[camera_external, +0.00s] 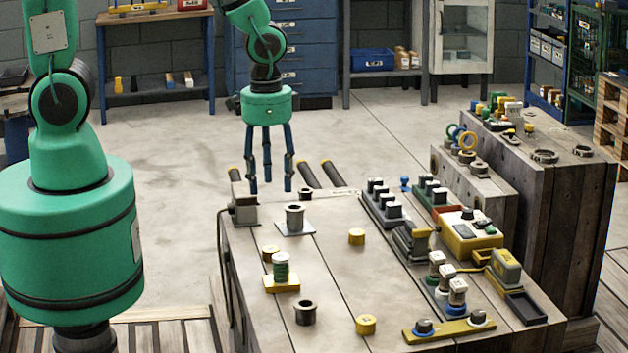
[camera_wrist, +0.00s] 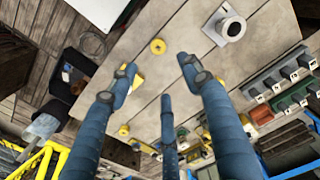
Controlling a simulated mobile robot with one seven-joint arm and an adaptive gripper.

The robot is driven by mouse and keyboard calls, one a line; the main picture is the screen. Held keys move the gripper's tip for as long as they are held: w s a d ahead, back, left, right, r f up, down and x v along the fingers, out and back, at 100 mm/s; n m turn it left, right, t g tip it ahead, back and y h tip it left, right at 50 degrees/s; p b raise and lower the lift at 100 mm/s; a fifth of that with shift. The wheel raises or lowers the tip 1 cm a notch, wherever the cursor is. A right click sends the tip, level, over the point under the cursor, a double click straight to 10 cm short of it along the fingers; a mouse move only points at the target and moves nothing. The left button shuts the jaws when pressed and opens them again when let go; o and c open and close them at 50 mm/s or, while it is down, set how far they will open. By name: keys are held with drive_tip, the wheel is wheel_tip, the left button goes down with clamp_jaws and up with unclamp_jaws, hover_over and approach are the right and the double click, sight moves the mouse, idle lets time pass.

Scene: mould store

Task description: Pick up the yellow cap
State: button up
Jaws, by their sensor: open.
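Several round yellow caps are on the workbench. One yellow cap (camera_external: 357,236) sits alone near the bench middle. My gripper (camera_external: 270,186) has three blue fingers, spread open and empty, pointing down at the far left corner of the bench, apart from all the caps. In the wrist view my gripper (camera_wrist: 160,80) has a yellow cap (camera_wrist: 158,46) beyond its fingertips; I cannot tell which one it is.
A grey collar on a plate (camera_external: 294,217) stands near my gripper. The jar (camera_external: 281,266) is on a yellow base. Black-topped blocks (camera_external: 384,206) and a yellow box (camera_external: 470,237) crowd the right side. The bench middle is mostly clear.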

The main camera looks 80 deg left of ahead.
drive_tip(key=shift+s+f, duration=0.2)
drive_tip(key=shift+f, duration=0.85)
drive_tip(key=b, duration=0.2)
hover_over(269, 249)
wheel_tip(269, 249, down, 9)
drive_tip(key=shift+r, duration=0.2)
drive_tip(key=shift+f+b, duration=1.05)
drive_tip(key=shift+f, duration=1.55)
drive_tip(key=c, duration=0.9)
